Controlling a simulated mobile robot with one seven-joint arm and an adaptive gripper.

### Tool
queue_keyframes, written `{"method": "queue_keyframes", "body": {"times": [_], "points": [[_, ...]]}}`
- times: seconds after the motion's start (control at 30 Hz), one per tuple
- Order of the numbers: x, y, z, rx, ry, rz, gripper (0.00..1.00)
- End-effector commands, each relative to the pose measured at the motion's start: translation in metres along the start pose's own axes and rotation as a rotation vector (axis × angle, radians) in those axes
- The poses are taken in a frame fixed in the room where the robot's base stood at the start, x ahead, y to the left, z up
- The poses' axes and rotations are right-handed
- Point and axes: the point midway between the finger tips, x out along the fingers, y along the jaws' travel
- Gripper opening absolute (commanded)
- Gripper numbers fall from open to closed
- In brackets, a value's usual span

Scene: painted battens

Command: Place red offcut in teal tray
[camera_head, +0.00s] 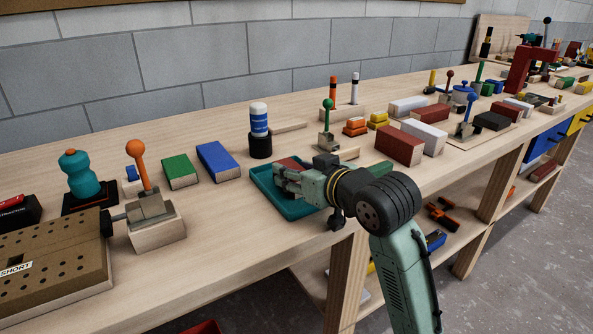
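The teal tray (267,191) lies near the front edge of the bench, in the middle of the view. My gripper (279,175) reaches over it from the right, with its fingers pointing left. A red piece, seemingly the red offcut (291,162), shows just behind my fingers at the far side of the tray. My gripper hides part of it, so I cannot tell whether it is held or rests in the tray. The finger opening is too small and covered to read.
Blue (218,161) and green (181,171) blocks lie left of the tray, and a white-and-blue bottle (259,121) stands behind it. A larger red block (399,145) and a lever clamp (327,128) are to the right. Bare bench lies in front of the left blocks.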

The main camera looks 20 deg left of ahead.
Motion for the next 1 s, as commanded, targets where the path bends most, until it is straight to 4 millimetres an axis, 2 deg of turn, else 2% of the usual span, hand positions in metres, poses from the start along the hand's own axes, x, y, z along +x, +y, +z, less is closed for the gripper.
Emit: {"method": "queue_keyframes", "body": {"times": [0.17,0.47,0.57,0.67,1.0], "points": [[0.000,0.000,0.000,0.000,0.000,0.000,0.57],[-0.001,0.000,-0.003,-0.001,0.000,0.000,0.57],[-0.006,0.001,-0.004,-0.001,0.001,0.002,0.57],[-0.022,0.001,-0.004,-0.001,0.003,0.003,0.57],[-0.094,0.001,-0.004,-0.001,0.002,0.003,0.57]]}}
